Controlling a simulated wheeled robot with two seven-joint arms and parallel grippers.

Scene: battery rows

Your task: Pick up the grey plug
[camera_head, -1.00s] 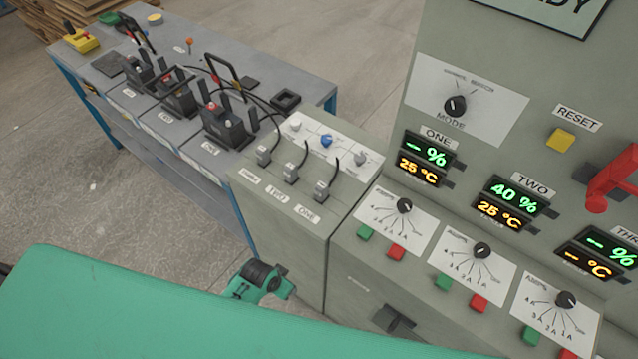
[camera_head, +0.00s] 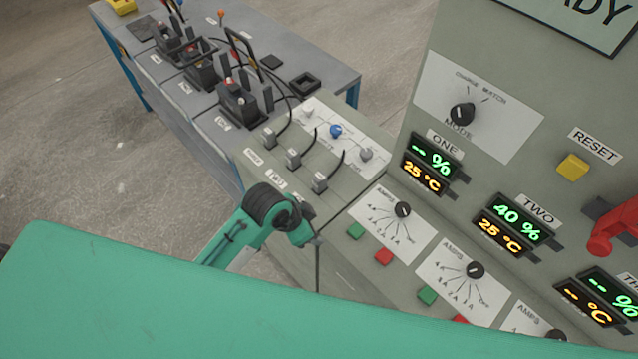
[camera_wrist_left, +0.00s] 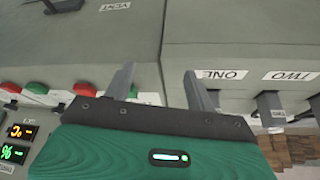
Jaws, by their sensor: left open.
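Three grey block-shaped plugs with black cables stand in a row on the sloped console top in the head view: one by the far label (camera_head: 270,137), a middle one (camera_head: 293,159) and the nearest one (camera_head: 320,183). Behind them are small round pieces: whitish (camera_head: 307,113), blue (camera_head: 335,131) and grey (camera_head: 366,154). I cannot tell which piece the task means. My left gripper (camera_wrist_left: 157,84) is open and empty, with console surface beyond its fingers. Its wrist (camera_head: 275,210) is just in front of the nearest plug and partly covers the ONE label. My right gripper is out of view.
The workbench (camera_head: 330,78) behind holds battery units with cables and clamps. The control cabinet (camera_head: 400,60) rises at right, with displays, knobs and a red lever (camera_head: 612,228). Green and red buttons line the console's front. Floor on the left is clear.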

